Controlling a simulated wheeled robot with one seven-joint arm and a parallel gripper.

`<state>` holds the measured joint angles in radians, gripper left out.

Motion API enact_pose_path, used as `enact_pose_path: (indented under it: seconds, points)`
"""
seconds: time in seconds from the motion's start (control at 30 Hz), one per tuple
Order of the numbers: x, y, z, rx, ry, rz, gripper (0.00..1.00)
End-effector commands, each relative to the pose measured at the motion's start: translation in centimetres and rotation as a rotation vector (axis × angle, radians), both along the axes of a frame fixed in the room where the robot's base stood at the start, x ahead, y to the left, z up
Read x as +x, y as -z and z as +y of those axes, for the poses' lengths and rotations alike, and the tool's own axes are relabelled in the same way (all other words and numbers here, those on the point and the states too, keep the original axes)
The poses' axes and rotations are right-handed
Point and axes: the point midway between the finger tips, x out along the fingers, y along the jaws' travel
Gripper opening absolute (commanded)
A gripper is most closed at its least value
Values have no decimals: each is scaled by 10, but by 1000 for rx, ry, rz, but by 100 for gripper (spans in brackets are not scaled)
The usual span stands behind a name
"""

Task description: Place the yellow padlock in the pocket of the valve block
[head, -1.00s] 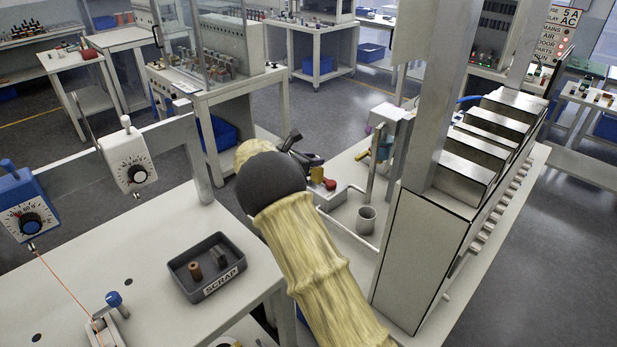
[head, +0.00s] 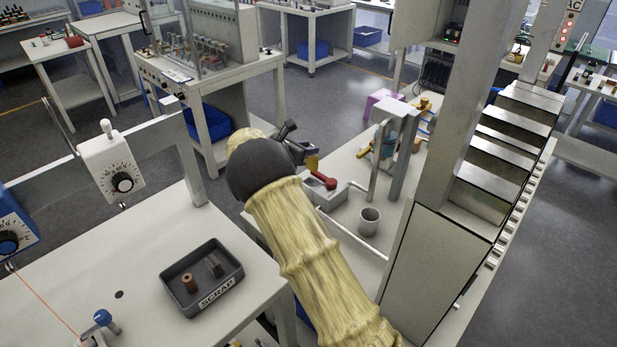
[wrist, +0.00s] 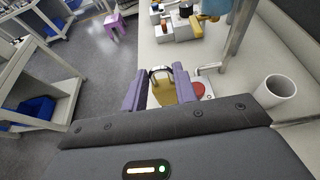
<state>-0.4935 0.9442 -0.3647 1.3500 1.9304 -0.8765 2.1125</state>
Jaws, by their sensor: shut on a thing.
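The yellow padlock (wrist: 162,90) with its dark shackle is between the two purple fingers of my gripper (wrist: 161,88), which is shut on it. In the head view, my gripper (head: 301,154) is partly hidden by my forearm, and a little of the padlock (head: 312,162) shows at its tip. A light grey block, which looks like the valve block (head: 328,198), sits on the bench just past the gripper with a red handle (head: 326,181) on top. In the wrist view the red handle (wrist: 198,90) is right beside the padlock. I cannot see the pocket, or tell whether the padlock touches the block.
A grey cup (head: 369,221) stands right of the block; a pipe (head: 350,232) runs along the bench. A metal post (head: 402,150) and tall steel cabinet (head: 430,270) bound the right. A SCRAP tray (head: 202,277) is on the left table.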

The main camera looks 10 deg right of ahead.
Motion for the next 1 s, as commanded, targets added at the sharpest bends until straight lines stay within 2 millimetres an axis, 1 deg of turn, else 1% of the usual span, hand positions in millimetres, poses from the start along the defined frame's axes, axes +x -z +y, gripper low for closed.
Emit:
enact_pose_path:
  seconds: [0.1, 0.23, 0.3, 0.6, 0.67, 0.8, 0.9, 1.0]
  points:
    - [0, 22, 1, -5, -2, 6, 0]
    - [0, 39, 1, -3, -2, 2, 0]
    - [0, 43, 0, -2, -1, 1, 0]
    - [0, 45, 0, -1, -1, 1, 0]
    - [0, 50, 0, -2, -2, 3, 0]
    - [0, 68, 0, -3, -1, 4, 0]
    - [0, 78, 0, -2, -2, 3, 0]
    - [0, 81, 0, 0, -1, 0, 0]
